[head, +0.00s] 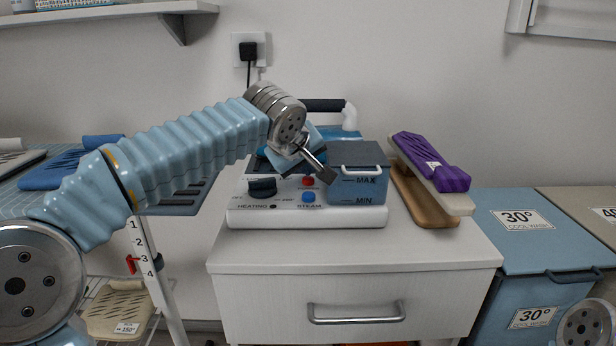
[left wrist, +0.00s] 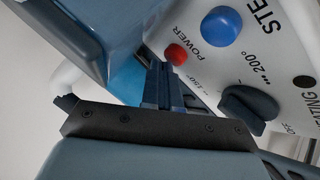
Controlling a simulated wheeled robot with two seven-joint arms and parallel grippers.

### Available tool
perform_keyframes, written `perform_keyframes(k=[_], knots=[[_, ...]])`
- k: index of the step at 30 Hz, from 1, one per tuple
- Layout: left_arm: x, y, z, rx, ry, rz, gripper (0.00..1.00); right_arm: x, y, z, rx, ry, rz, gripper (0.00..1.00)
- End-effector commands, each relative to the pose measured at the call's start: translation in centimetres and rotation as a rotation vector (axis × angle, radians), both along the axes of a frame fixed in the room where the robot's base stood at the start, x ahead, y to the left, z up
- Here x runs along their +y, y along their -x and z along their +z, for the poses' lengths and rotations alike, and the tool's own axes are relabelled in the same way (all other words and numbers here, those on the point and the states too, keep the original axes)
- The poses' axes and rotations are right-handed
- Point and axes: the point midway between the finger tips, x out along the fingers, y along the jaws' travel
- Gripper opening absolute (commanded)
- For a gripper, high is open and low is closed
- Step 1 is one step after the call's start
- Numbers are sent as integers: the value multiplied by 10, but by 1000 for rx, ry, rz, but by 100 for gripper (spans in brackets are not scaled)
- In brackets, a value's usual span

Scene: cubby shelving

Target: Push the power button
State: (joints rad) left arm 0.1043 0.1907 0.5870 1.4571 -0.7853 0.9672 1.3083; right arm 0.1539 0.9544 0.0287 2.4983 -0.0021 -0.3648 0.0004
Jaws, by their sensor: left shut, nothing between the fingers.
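The red power button (head: 308,181) sits on the white front panel of the steam station (head: 250,217), above the blue steam button (head: 308,197). In the left wrist view the red button (left wrist: 176,54) stands beside the printed word POWER. My left gripper (head: 328,176) is shut and empty, in front of the panel, with its tips just right of the red button in the head view. In the left wrist view the closed fingers (left wrist: 157,72) point at the panel close beside the red button. I cannot tell whether they touch anything. My right gripper is not in view.
A black dial (head: 262,187) is left of the buttons. A blue water tank (head: 358,188) is right of them, close to my fingertips. The cabinet's front top (head: 350,247) is clear.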

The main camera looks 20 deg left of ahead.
Motion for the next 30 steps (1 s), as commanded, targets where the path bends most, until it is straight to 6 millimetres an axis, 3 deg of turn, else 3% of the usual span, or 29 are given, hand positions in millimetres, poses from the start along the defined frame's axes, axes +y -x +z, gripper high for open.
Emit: perform_keyframes(k=[5,19,30], knots=[[0,0,8,-1,0,0,0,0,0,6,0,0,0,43],[-1,0,59,-1,1,-1,0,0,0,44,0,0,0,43],[0,0,60,-1,1,-1,0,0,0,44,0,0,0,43]])
